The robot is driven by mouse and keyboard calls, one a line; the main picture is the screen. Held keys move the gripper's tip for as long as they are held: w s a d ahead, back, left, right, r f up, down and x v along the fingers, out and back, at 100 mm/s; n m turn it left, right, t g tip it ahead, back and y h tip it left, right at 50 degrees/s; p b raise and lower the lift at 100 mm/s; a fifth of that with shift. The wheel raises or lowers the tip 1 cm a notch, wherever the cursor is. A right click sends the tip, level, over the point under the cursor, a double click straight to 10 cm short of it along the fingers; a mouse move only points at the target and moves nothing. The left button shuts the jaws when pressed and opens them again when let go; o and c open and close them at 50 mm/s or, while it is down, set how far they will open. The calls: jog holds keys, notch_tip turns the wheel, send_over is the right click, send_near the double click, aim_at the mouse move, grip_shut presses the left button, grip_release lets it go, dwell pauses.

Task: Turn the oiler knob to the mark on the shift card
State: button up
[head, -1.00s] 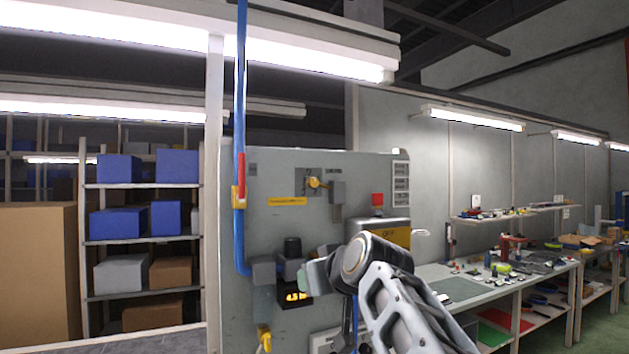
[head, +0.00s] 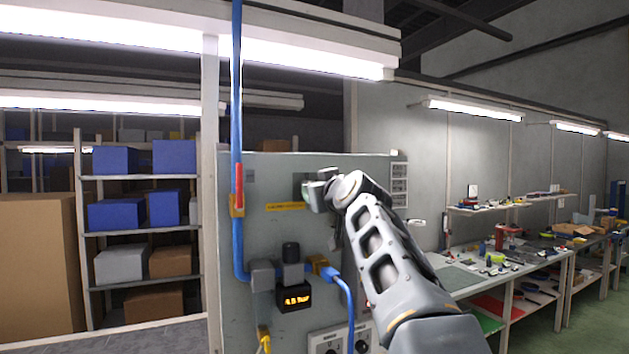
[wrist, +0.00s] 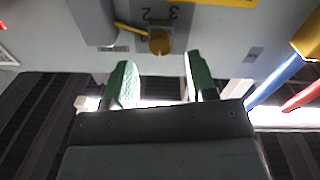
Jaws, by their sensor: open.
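The oiler knob (wrist: 160,41) is a round brass-coloured knob in the wrist view, on a grey panel with the numerals 2 and 3 seen upside down beside it. A yellow pointer or rod runs from it to the left. My gripper (wrist: 160,76) is open and empty, its green fingers apart on either side of the knob's line, with the tips just short of it. In the head view my gripper (head: 318,192) is in front of the dial plate and hides the knob. A white card with printed rows (head: 399,184) hangs at the panel's right edge; its text is unreadable.
A grey machine panel (head: 262,228) carries a yellow label strip (head: 284,207) and a lit gauge (head: 296,298). A blue hose (head: 347,295) plugs in beside it. A blue pipe (head: 237,120) with a red handle (head: 240,184) runs down the left edge.

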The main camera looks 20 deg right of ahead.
jog(key=shift+w+p, duration=0.65)
jog(key=shift+w, duration=1.2)
jog(key=shift+c, duration=0.5)
jog(key=c, duration=0.8)
jog(key=shift+d+m+g+y+p, duration=0.15)
jog(key=shift+m+p, duration=0.4)
jog(key=shift+m, duration=2.75)
jog(key=shift+a+m+g+y+p, duration=0.15)
jog(key=shift+m+p, duration=0.4)
jog(key=shift+m, duration=2.75)
jog(key=shift+d, duration=0.1)
